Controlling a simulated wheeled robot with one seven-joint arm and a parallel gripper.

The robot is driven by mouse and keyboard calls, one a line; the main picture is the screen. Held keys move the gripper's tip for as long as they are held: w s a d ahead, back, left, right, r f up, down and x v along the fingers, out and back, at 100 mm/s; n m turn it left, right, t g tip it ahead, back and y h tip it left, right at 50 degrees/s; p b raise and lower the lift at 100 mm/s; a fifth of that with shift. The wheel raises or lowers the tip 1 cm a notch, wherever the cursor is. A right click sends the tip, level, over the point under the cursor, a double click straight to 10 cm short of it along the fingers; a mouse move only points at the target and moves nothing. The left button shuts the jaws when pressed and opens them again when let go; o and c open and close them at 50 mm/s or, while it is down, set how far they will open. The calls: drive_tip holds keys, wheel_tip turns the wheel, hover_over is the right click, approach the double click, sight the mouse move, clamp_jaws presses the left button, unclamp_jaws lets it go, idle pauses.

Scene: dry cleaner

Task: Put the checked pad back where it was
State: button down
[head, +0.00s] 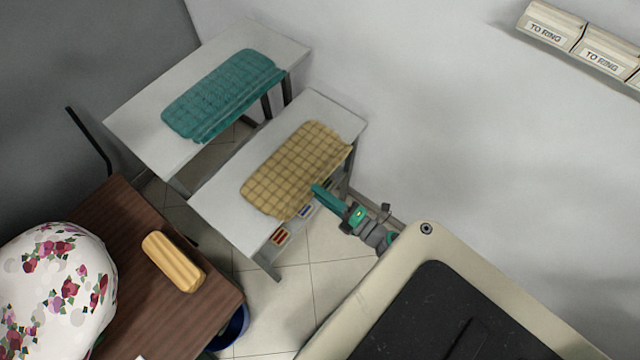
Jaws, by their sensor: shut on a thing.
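A tan checked pad (285,175) with brown lines lies along the nearer white table (228,216), and part of its right long edge reaches the table's edge. My gripper (318,190) comes in from the lower right and is shut on the pad's right edge, about midway along. The fingertips are small here, and how much cloth is between them is hidden. A teal pad (222,94) with a faint grid lies on the farther white table (143,123), apart from my gripper.
Small red and blue labelled items (281,237) show by the nearer table's right edge. A brown table (150,310) at lower left holds a yellow ridged block (173,262) and a floral rounded thing (55,285). A blue bin (232,328) stands beside it. Boxes (552,26) sit on a wall shelf.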

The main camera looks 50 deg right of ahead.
drive_tip(key=c, duration=1.5)
unclamp_jaws()
drive_tip(key=shift+s, duration=0.1)
drive_tip(key=s, duration=1)
drive_tip(key=shift+s+d, duration=0.35)
